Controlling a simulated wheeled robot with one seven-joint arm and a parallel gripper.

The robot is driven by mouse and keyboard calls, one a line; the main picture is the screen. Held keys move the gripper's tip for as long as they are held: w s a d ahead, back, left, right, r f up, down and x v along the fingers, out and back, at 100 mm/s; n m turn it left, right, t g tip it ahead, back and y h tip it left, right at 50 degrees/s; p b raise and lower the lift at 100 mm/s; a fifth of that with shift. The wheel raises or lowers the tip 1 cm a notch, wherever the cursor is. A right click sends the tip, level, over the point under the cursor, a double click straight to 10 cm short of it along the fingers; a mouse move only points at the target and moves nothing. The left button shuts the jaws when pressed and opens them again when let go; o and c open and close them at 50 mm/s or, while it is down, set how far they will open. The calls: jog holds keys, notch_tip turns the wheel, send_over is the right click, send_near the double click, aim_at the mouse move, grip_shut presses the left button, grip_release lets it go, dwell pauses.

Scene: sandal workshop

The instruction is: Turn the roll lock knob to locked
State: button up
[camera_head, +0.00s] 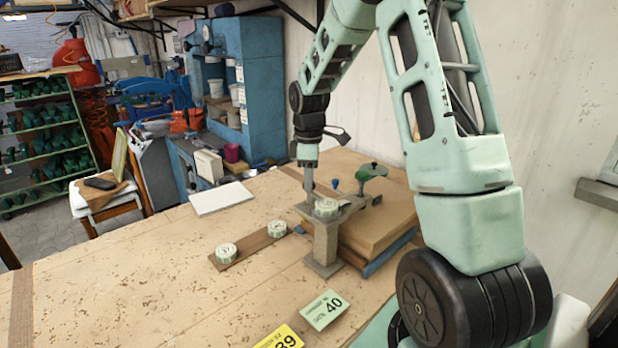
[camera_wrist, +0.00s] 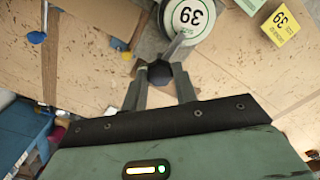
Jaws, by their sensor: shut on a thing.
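A grey stand (camera_head: 325,245) on the workbench carries a white-and-green roll (camera_head: 326,207) on its top plate. In the wrist view the roll (camera_wrist: 189,16) shows the number 39. My gripper (camera_head: 309,190) points down at the left end of the top plate, beside the roll. In the wrist view its two fingers close on a small black knob (camera_wrist: 160,72) at the near side of the roll. A grey bar (camera_wrist: 174,46) runs from the knob to the roll's edge. In the head view the fingers hide the knob. I cannot tell whether it stands at locked.
Two more rolls (camera_head: 227,251) sit on a brown board (camera_head: 246,252) to the left. A green card (camera_head: 324,309) marked 40 and a yellow card (camera_head: 281,338) marked 39 lie in front. A green-topped part (camera_head: 372,170) and blue knob (camera_head: 335,183) stand behind.

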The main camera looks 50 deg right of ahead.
jog(key=shift+n, duration=0.3)
jog(key=o, duration=1)
jog(key=shift+c, duration=0.2)
notch_tip(320, 180, up, 18)
jog(key=b, duration=0.3)
jog(key=shift+f+b, duration=0.25)
jog(key=shift+b, duration=0.1)
